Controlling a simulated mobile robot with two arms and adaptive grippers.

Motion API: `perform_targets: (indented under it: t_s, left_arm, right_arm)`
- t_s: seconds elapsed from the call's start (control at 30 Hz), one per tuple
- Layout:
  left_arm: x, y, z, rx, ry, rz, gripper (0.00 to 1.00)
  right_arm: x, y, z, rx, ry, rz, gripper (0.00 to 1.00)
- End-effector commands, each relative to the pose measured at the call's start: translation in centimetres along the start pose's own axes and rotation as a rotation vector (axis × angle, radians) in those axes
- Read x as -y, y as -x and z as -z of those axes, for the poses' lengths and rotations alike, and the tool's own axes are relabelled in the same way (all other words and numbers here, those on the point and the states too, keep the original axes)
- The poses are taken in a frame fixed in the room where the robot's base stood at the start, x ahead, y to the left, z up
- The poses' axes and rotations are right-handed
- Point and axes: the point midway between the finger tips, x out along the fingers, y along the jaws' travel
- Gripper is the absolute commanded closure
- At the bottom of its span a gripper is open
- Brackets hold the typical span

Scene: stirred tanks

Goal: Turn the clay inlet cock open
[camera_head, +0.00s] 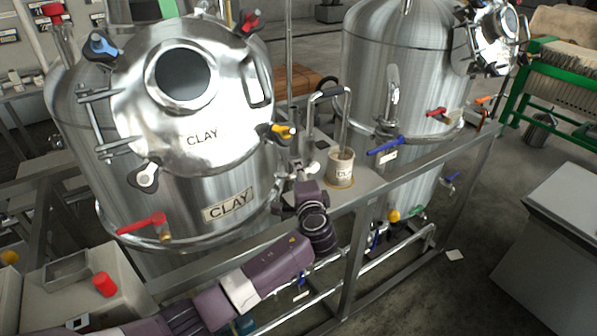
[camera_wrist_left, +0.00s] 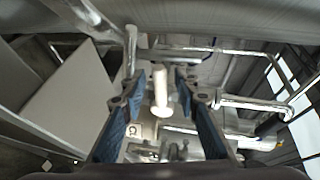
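The steel tank on the left in the head view carries CLAY labels on its round hatch (camera_head: 200,138) and on a plate (camera_head: 228,206) on its wall. My left gripper (camera_head: 304,170) is beside this tank's right side, near pipework. The left wrist view shows its two blue-padded fingers (camera_wrist_left: 160,105) apart. A pale rod-like handle (camera_wrist_left: 160,88) with a rounded end shows between them, with a gap on both sides. I cannot tell whether this is the clay inlet cock's lever. A small marked tag (camera_wrist_left: 140,130) shows below it. My right gripper is not in view.
A labelled beige pot (camera_head: 341,168) stands just right of my left gripper. A second steel tank (camera_head: 365,75) stands behind it. Red (camera_head: 142,224), yellow (camera_head: 283,132) and blue (camera_head: 386,146) handles stick out around the tanks. A metal frame rail (camera_head: 420,160) runs along the front.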

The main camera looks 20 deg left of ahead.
Motion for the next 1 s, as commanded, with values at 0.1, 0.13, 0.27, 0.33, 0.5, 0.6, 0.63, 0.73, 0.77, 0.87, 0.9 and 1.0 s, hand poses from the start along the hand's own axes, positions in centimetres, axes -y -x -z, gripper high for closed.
perform_targets:
  t_s: [0.1, 0.13, 0.27, 0.33, 0.5, 0.6, 0.63, 0.73, 0.77, 0.87, 0.9, 1.0]
  left_arm:
    - [0.01, -0.22, 0.01, -0.001, 0.000, 0.000, 0.71]
    - [-0.01, -0.23, 0.01, -0.001, 0.000, 0.000, 0.71]
    - [-0.02, -0.21, 0.01, -0.001, 0.000, 0.000, 0.71]
    - [-0.03, -0.21, 0.01, -0.001, 0.000, 0.000, 0.76]
    - [-0.03, -0.19, 0.00, -0.001, 0.000, 0.000, 0.94]
    - [-0.04, -0.19, 0.00, -0.001, 0.000, 0.000, 1.00]
    - [-0.04, -0.18, 0.00, -0.001, 0.000, -0.001, 1.00]
    - [-0.05, -0.18, 0.00, -0.001, 0.000, -0.001, 1.00]
    - [-0.05, -0.18, 0.01, -0.001, 0.000, -0.001, 1.00]
    - [-0.06, -0.17, 0.01, -0.001, 0.000, -0.001, 1.00]
    - [-0.08, -0.17, 0.01, -0.001, 0.000, -0.001, 1.00]
    - [-0.20, -0.19, 0.00, -0.001, 0.003, 0.000, 1.00]
  right_arm:
    - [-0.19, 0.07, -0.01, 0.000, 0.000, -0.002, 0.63]
    - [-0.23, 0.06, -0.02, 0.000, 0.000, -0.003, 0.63]
    - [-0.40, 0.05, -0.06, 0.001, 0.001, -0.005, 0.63]
    - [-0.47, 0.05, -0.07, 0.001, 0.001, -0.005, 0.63]
    - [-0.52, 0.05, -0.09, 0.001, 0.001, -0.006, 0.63]
    - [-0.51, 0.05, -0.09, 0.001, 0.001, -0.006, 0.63]
    - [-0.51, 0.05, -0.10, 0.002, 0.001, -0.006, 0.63]
    - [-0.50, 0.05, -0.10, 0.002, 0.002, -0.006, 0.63]
    - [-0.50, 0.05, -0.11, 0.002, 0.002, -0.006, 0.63]
    - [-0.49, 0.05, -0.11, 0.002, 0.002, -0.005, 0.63]
    - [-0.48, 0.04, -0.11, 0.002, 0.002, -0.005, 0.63]
    - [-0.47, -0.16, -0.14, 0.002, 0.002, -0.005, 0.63]
